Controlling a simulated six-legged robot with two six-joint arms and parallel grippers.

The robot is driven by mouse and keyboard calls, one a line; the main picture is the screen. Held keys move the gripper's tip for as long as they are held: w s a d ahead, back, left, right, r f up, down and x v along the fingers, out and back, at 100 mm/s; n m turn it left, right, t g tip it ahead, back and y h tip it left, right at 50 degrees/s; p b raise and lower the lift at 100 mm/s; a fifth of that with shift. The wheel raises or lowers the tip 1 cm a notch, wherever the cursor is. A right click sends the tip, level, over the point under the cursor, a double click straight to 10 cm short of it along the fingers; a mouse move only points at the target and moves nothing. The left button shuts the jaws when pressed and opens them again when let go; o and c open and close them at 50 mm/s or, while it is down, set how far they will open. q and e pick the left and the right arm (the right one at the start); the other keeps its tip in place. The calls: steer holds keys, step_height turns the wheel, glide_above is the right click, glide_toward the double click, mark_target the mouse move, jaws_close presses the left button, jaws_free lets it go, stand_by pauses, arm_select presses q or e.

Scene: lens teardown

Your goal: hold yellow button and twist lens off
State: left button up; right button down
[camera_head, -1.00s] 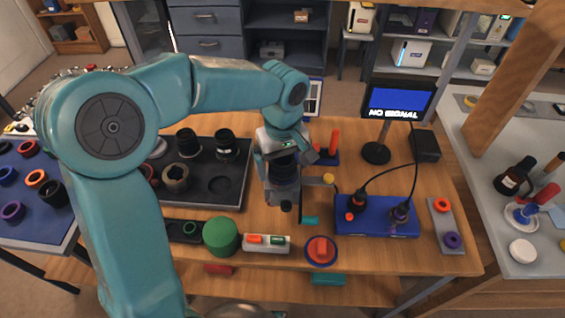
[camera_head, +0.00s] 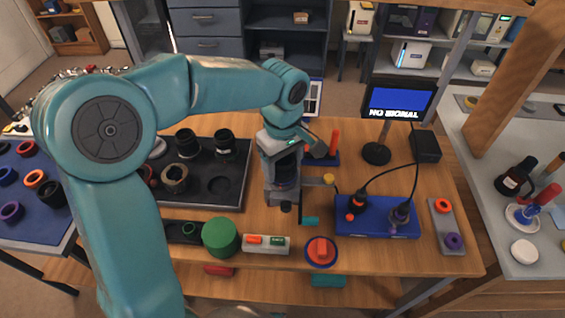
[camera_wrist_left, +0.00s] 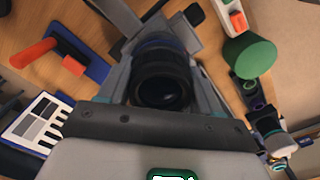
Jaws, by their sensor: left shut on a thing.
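My left gripper (camera_head: 284,176) comes down on the grey mount (camera_head: 270,193) in the middle of the table. It is shut on the black lens (camera_wrist_left: 160,88), which sits between the two fingers in the wrist view. In the head view the fingers and wrist hide much of the lens. The yellow button (camera_head: 328,178) stands on a small arm at the right of the mount, apart from the left gripper; nothing touches it. My right gripper is not in view.
A black tray (camera_head: 235,197) with several lens parts lies to the left. A green cylinder (camera_head: 221,237), a red button (camera_head: 321,250) and a blue box (camera_head: 375,227) with cables are in front and to the right. A monitor (camera_head: 398,101) stands behind.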

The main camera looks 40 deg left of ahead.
arm_select(q)
steer(key=shift+n, duration=0.4)
steer(key=shift+w, duration=0.1)
steer(key=shift+r+p, duration=0.9)
steer(key=shift+r, duration=0.15)
steer(key=shift+r+p, duration=2)
steer(key=shift+r, duration=0.5)
